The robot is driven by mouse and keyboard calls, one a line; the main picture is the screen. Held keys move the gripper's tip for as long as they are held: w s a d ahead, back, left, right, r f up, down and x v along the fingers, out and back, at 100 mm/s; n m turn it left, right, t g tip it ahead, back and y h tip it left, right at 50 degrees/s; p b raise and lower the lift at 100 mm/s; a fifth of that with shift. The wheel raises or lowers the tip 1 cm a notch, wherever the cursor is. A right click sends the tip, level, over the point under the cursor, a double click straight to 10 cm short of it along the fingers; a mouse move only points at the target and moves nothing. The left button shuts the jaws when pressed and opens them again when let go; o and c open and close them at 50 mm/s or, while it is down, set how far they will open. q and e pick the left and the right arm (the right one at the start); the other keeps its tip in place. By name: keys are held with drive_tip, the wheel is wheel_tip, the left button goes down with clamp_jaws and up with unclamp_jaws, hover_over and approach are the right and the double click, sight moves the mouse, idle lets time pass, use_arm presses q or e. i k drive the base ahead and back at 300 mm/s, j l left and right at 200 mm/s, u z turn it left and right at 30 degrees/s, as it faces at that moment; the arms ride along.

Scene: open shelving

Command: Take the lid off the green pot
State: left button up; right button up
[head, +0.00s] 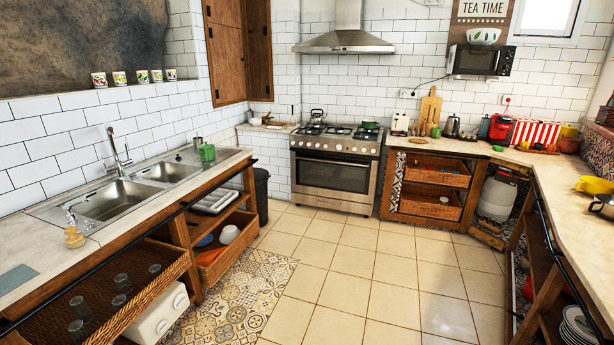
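A small green pot (207,154) stands upright on the left counter, near its far end, past the sink. It seems to have a lid with a small knob on top, but it is too small to be sure. A second green item (370,125), low and wide, sits on the right part of the stove top; I cannot tell whether it is a pot or has a lid. Neither of my grippers is in view.
The left counter (150,208) holds a double sink (110,203) with a tall faucet. A stove (335,165) stands at the back. A wicker drawer (100,290) with several glasses juts out at front left. The tiled floor (370,265) in the middle is clear.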

sight(206, 146)
drive_tip(key=i+l+z, duration=0.1)
drive_tip(key=i, duration=0.9)
drive_tip(key=i+l+z, duration=0.1)
drive_tip(key=i, duration=0.95)
drive_tip(key=i+j+u, duration=0.15)
drive_tip(key=i+u, duration=0.75)
drive_tip(key=i+l+u, duration=0.1)
drive_tip(key=i+u, duration=0.35)
drive_tip(key=i+l+u, duration=0.3)
drive_tip(key=u, duration=0.15)
drive_tip(key=i+l+u, duration=0.45)
drive_tip(key=k+j, duration=0.05)
drive_tip(key=k, duration=0.05)
